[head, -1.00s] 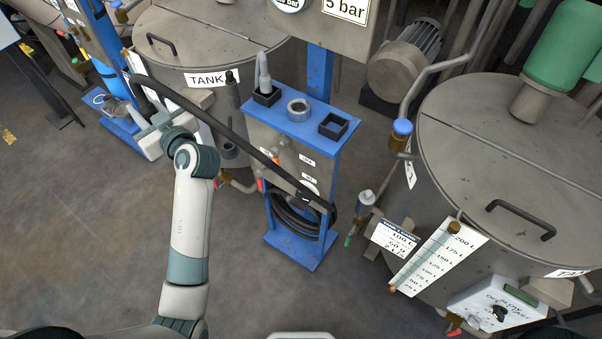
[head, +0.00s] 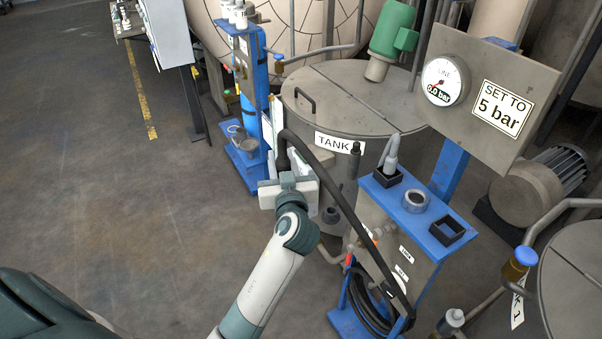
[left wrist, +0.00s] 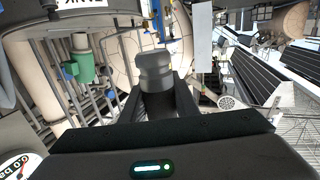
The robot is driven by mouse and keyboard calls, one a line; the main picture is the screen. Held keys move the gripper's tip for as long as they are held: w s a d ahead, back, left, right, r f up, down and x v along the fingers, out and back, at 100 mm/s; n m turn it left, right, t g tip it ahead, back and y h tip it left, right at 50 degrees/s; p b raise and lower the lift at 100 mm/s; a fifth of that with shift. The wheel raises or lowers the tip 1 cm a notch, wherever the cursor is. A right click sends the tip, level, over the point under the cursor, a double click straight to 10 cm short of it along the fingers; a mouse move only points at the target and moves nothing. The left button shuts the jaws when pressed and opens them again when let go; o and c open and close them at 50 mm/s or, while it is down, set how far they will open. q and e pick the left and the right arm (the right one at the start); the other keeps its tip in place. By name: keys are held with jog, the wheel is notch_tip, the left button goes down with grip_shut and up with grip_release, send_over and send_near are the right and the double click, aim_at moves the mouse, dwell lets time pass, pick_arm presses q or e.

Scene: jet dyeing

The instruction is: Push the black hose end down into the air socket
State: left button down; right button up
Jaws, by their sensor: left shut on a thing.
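The black hose (head: 340,196) rises from the blue stand and arches over to my left gripper (head: 284,180). My left gripper is shut on the hose end, in front of the tank and left of the stand. In the left wrist view, the dark, ribbed hose end (left wrist: 153,72) sits between the two fingers of the left gripper (left wrist: 158,98). In the head view the fingers partly hide the hose end. I cannot tell which fitting is the air socket. A grey metal ring (head: 416,199) lies on the stand's top. My right gripper is not in view.
The blue stand (head: 398,195) also holds a grey nozzle (head: 392,150) and a square black holder (head: 447,230). The tank (head: 350,95) is behind the gripper. A gauge (head: 444,80) reads about 0.0 bar beside a "SET TO 5 bar" sign (head: 502,106). Floor at left is clear.

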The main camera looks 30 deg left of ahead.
pick_arm(q)
jog(key=s+d+f+m+t+h+b, duration=0.1)
jog(key=s+d+f+m+h+b, duration=0.2)
jog(key=d, duration=0.4)
jog(key=s+d+f+m+t+h+b, duration=0.2)
jog(key=s+d+f+m+h+b, duration=0.1)
jog(key=d+h, duration=0.4)
jog(key=s+m+b, duration=0.1)
jog(key=s+b, duration=0.1)
jog(key=shift+f+t+b, duration=0.3)
jog(key=shift+w+d, duration=0.15)
